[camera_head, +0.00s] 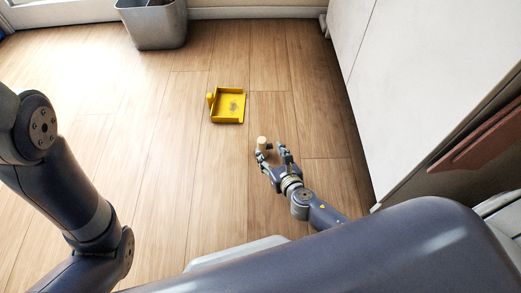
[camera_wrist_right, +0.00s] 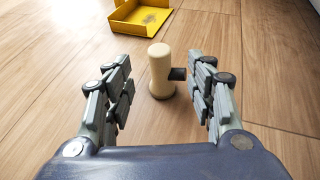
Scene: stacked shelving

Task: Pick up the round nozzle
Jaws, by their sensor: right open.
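The round nozzle (camera_wrist_right: 160,72) is a cream, rounded piece with a wider head, standing upright on the wooden floor in the right wrist view. A small dark part (camera_wrist_right: 177,74) shows at its right side. The nozzle also shows in the head view (camera_head: 261,141). My right gripper (camera_head: 270,153) is open, low over the floor. In the right wrist view its fingers (camera_wrist_right: 163,85) stand to the left and right of the nozzle, with a gap on the left; whether the right finger touches the dark part I cannot tell. My left gripper is out of view.
A yellow dustpan-like tray (camera_head: 228,121) with dark specks in it lies on the floor beyond the nozzle. A grey bin (camera_head: 155,28) stands at the back. A white cabinet (camera_head: 415,75) bounds the right side. The floor (camera_head: 140,130) on the left is clear.

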